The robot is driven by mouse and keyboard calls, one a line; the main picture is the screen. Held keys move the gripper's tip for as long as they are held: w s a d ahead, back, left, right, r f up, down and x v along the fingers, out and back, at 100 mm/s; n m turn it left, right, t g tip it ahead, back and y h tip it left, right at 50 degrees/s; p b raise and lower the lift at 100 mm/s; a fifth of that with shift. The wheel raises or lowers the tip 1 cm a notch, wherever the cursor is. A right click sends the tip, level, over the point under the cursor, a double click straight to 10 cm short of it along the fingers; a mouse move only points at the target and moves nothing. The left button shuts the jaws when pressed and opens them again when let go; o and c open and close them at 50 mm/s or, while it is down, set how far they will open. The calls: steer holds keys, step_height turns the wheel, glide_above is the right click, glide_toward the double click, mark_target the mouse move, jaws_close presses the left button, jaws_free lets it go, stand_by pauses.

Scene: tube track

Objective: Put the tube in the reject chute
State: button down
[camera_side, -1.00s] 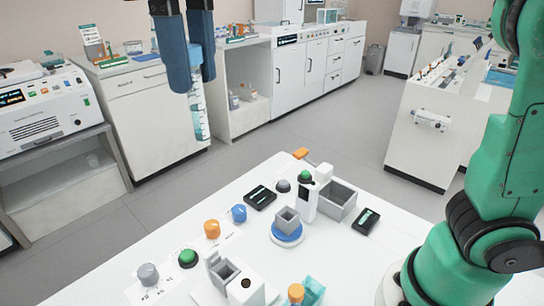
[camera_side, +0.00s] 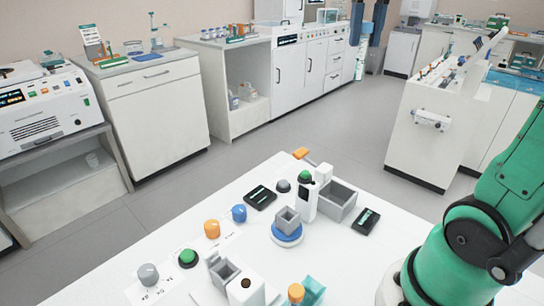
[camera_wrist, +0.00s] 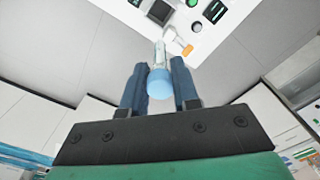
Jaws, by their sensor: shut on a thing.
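My gripper (camera_side: 370,22) is at the top of the side view, right of centre, high above the bench. It is shut on the tube (camera_side: 361,62), a clear tube with pale blue contents that hangs upright below the fingers. In the wrist view the tube's blue cap (camera_wrist: 160,83) sits between the two dark blue fingers. A grey open-topped box (camera_side: 340,196) stands at the far side of the white bench. No readable label shows whether it is the reject chute. The tube is well apart from it.
The white bench (camera_side: 160,262) carries a grey square cup (camera_side: 288,218) on a blue disc, a white post (camera_side: 308,203), a black panel (camera_side: 260,197), and orange (camera_side: 211,229) and blue (camera_side: 239,213) knobs. A teal holder with an orange top (camera_side: 296,293) is at the front.

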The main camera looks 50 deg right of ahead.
step_height(320, 180, down, 24)
steer(key=shift+f, duration=0.2)
stand_by(0.5)
steer(key=shift+a+f, duration=0.1)
steer(key=shift+f, duration=1.4)
steer(key=c, duration=0.6)
jaws_free()
steer(key=shift+r, duration=2.8)
